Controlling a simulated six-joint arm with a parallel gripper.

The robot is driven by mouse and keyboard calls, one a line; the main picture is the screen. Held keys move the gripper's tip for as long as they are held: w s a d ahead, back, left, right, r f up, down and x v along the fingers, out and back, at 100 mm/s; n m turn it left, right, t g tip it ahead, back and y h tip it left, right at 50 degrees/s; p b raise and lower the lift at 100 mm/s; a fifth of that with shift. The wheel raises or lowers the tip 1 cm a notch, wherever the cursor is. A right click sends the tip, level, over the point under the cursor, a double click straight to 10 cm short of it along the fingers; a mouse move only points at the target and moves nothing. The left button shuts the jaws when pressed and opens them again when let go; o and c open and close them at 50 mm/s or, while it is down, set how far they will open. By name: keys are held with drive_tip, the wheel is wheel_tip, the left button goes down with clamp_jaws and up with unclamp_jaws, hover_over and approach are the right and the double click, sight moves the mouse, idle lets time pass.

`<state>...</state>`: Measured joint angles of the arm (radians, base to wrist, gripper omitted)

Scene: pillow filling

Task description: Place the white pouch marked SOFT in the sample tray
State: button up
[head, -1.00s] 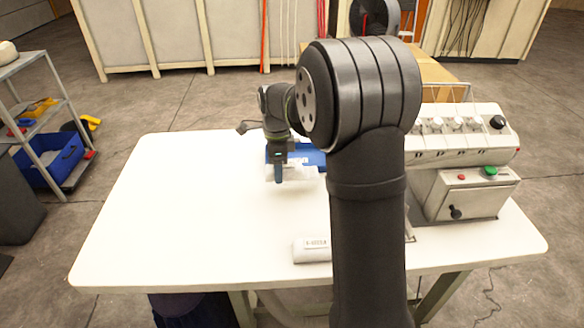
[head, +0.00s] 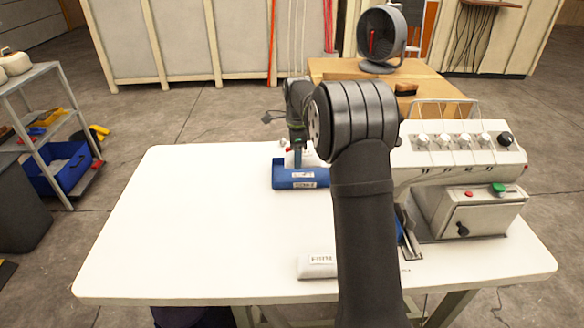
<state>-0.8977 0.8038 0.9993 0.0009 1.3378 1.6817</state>
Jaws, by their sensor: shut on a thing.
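The blue sample tray (head: 283,184) sits at the back middle of the white table, with a white label on its front. My gripper (head: 297,163) is shut at the tray, partly hidden by my own arm. It is shut on a white pouch (head: 290,158), which shows as small white patches beside the fingers. The pouch's marking cannot be read. I cannot tell whether it rests in the tray or hangs just above it. Another white pouch (head: 317,266) with small dark lettering lies near the table's front edge, beside my arm.
A grey-white machine (head: 460,205) with knobs and a green button fills the table's right side. A blue item (head: 401,230) stands between it and my arm. The table's left half (head: 190,225) is clear. A fan (head: 381,38) stands on a wooden bench behind.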

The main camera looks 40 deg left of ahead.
sight(291, 176)
drive_tip(key=shift+s+a+f, duration=0.3)
drive_tip(key=shift+a+f, duration=0.25)
drive_tip(key=shift+a, duration=0.3)
drive_tip(key=shift+a+f, duration=0.1)
drive_tip(key=shift+f, duration=1.95)
drive_tip(key=o, duration=1)
drive_tip(key=shift+f, duration=0.1)
wheel_tip(291, 176, up, 12)
drive_tip(key=shift+r, duration=0.15)
